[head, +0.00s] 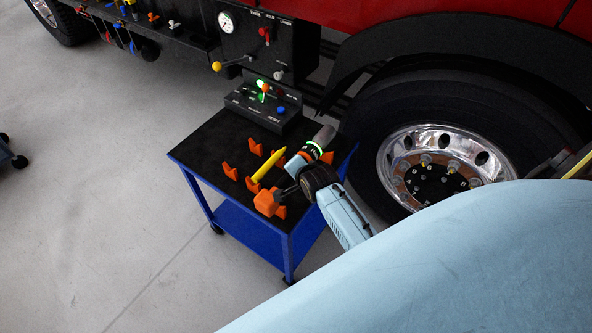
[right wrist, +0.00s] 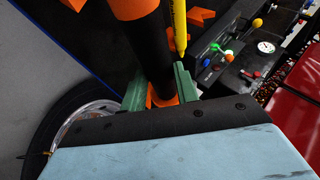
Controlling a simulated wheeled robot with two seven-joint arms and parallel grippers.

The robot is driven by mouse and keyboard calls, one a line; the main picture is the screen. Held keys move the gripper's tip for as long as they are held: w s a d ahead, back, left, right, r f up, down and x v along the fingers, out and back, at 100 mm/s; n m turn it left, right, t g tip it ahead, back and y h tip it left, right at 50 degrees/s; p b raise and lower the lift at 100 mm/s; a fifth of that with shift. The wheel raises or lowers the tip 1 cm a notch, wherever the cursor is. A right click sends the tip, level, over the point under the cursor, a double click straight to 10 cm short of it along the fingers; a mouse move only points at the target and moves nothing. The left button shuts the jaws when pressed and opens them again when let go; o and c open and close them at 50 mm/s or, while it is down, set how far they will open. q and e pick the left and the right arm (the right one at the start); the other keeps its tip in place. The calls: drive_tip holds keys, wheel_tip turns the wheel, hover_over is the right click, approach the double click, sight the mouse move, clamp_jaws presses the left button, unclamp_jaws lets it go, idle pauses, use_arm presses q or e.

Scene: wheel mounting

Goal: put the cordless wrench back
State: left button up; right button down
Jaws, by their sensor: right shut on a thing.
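The cordless wrench, with an orange end block (head: 266,203), is over the front of the cart's black top (head: 205,148) in the head view. I cannot tell whether it touches the top. In the right wrist view my right gripper (right wrist: 160,88) has its green fingers shut around the wrench's black shaft-like part (right wrist: 150,50), with orange above and below. In the head view my right wrist hides part of the wrench and the fingers cannot be made out. Several orange holders (head: 229,171) stand on the cart. My left gripper is not in view.
A yellow pen-like tool (head: 268,165) lies among the holders, close beside my right gripper. A control box (head: 262,110) with a green light stands at the cart's back. The truck wheel (head: 430,170) is right of the cart. Clear floor lies left.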

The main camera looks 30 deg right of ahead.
drive_tip(key=shift+w+f+b, duration=0.15)
drive_tip(key=shift+f+b, duration=1.25)
drive_tip(key=shift+f, duration=0.7)
drive_tip(key=shift+p, duration=0.3)
drive_tip(key=shift+f+b, duration=0.45)
drive_tip(key=shift+f, duration=0.15)
drive_tip(key=c, duration=1)
unclamp_jaws()
drive_tip(key=shift+c, duration=0.2)
drive_tip(key=shift+o, duration=0.4)
drive_tip(key=shift+s+f, duration=0.3)
drive_tip(key=shift+s, duration=0.05)
drive_tip(key=p+v, duration=0.3)
drive_tip(key=v, duration=1)
drive_tip(key=shift+r, duration=0.35)
drive_tip(key=shift+a, duration=0.1)
